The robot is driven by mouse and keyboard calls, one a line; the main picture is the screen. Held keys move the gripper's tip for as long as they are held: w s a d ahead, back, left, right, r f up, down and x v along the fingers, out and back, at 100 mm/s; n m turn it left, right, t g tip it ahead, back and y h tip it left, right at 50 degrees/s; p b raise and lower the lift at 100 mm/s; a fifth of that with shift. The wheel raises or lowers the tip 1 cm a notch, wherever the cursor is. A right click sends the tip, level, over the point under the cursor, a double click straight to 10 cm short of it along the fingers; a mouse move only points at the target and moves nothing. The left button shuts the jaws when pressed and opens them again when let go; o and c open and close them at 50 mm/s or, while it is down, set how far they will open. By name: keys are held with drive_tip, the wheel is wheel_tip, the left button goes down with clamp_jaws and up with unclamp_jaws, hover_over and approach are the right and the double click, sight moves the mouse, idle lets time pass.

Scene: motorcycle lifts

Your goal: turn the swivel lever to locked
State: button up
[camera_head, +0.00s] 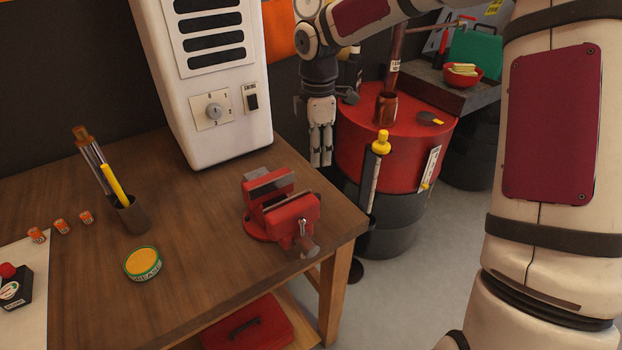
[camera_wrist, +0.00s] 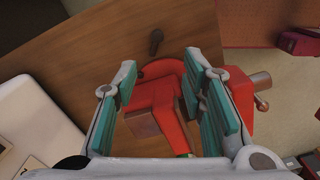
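The red bench vise (camera_head: 292,215) stands on the right corner of the wooden workbench. In the wrist view the vise (camera_wrist: 158,105) lies below and between my fingers. A small dark lever (camera_wrist: 155,38), which looks like the swivel lever, sticks out from the base, over the wood. I cannot pick it out in the head view, nor read any locked mark. The vise's screw end and handle (camera_wrist: 260,88) show at the right. My gripper (camera_head: 321,160) hangs fingers down behind the vise in the head view. Its fingers (camera_wrist: 160,100) are apart, with nothing seen held.
A white cabinet (camera_head: 215,138) stands left of my gripper. A red drum (camera_head: 350,145) stands behind and right, with a yellow-topped upright tool (camera_head: 375,165) in front. A pen cup (camera_head: 130,215) and grease tin (camera_head: 142,263) sit left on the bench.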

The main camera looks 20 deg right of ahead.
drive_tip(key=f+p, duration=0.1)
drive_tip(key=f, duration=1.3)
drive_tip(key=shift+w, duration=0.2)
clamp_jaws()
